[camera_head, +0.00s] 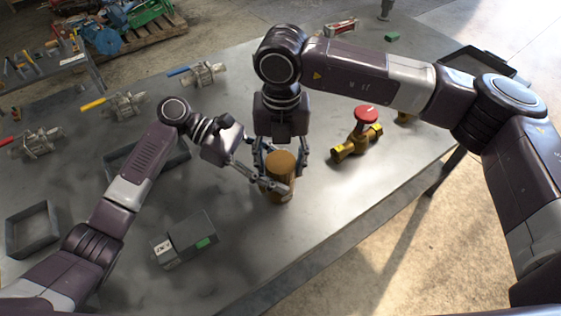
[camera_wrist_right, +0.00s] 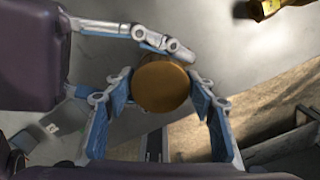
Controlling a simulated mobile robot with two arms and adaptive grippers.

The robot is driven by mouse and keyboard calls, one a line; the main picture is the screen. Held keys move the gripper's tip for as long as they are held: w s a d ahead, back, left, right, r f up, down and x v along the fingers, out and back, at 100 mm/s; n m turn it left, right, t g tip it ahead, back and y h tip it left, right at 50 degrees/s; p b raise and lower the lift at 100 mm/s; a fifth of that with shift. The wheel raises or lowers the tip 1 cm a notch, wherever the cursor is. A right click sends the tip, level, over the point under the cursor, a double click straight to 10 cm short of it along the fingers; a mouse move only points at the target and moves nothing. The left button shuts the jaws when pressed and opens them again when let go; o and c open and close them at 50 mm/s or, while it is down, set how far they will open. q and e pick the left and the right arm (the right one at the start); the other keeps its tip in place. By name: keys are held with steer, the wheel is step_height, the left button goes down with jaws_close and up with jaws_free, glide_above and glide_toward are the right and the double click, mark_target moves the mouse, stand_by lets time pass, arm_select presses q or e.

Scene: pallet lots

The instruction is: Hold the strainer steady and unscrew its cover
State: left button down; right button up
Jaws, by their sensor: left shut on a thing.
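The strainer (camera_head: 278,190) is a brown-gold cylinder standing upright on the grey metal table (camera_head: 330,215). Its round cover (camera_head: 282,162) is on top and shows as a flat brass disc (camera_wrist_right: 161,85) in the right wrist view. My left gripper (camera_head: 270,181) reaches in from the left and is shut on the strainer's body. My right gripper (camera_head: 281,168) points down from above with its fingers open on both sides of the cover. In the right wrist view, its fingers (camera_wrist_right: 161,92) flank the disc with narrow gaps. The strainer's lower part is partly hidden by my left fingers.
A brass valve with a red handwheel (camera_head: 361,139) stands to the right. A grey box with a green mark (camera_head: 184,239) lies at front left, near an empty dark tray (camera_head: 32,230). Several lever valves (camera_head: 118,104) lie farther left.

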steer(key=shift+o, duration=1.2)
steer(key=shift+r, duration=0.1)
step_height(320, 180, up, 4)
steer(key=shift+r, duration=0.15)
steer(key=shift+c, duration=0.4)
steer(key=r+m, duration=0.1)
steer(key=m, duration=0.1)
steer(key=shift+r+m, duration=0.2)
steer(key=shift+m, duration=0.1)
steer(key=r+m, duration=0.1)
steer(key=m, duration=0.2)
steer(key=shift+r+m, duration=0.4)
steer(key=shift+f, duration=3.9)
steer(key=shift+c, duration=0.3)
steer(key=c, duration=1.1)
steer(key=n, duration=0.6)
steer(key=shift+r+n, duration=0.1)
steer(key=shift+n, duration=0.2)
steer(key=shift+c, duration=0.3)
